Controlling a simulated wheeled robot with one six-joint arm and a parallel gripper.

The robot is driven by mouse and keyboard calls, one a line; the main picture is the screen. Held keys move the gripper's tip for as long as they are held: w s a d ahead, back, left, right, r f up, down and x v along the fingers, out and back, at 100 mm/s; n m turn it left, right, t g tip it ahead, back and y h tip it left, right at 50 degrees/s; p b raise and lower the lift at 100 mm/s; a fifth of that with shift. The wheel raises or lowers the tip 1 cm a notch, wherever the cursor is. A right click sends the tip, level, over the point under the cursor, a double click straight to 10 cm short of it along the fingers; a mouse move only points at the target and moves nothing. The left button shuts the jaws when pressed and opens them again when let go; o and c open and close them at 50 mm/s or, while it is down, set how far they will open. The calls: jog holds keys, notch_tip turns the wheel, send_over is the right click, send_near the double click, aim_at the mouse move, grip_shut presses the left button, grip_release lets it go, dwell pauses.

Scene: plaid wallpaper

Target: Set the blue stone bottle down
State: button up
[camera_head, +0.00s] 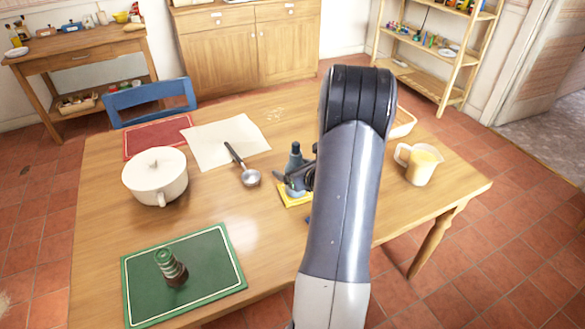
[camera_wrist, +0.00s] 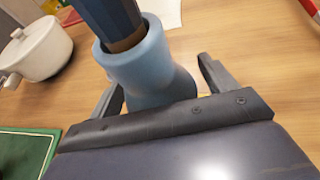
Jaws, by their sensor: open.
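The blue stone bottle (camera_head: 295,157) stands on the wooden table, right of the ladle, with its lower part hidden by my gripper (camera_head: 302,181). It also shows large in the wrist view (camera_wrist: 150,70), pale blue with a darker blue top. There it is between the two fingers of my gripper (camera_wrist: 160,85). The fingers are spread, with a visible gap on the right side. The bottle's base is hidden, so I cannot tell what it rests on. A yellow flat thing (camera_head: 290,199) lies under or beside the gripper.
A metal ladle (camera_head: 249,177) lies by a cream sheet (camera_head: 212,140). A white pot (camera_head: 155,182) stands left; a green mat (camera_head: 215,262) bears a dark ringed object (camera_head: 171,267). A jug (camera_head: 420,165) stands right. The table's middle front is bare.

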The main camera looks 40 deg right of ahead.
jog(key=v, duration=1.2)
jog(key=x, duration=0.8)
jog(key=b+x, duration=0.1)
jog(key=x, duration=0.3)
jog(key=shift+w+f, duration=0.15)
jog(key=shift+f, duration=0.25)
jog(key=shift+r+p, duration=0.6)
jog(key=shift+r, duration=0.3)
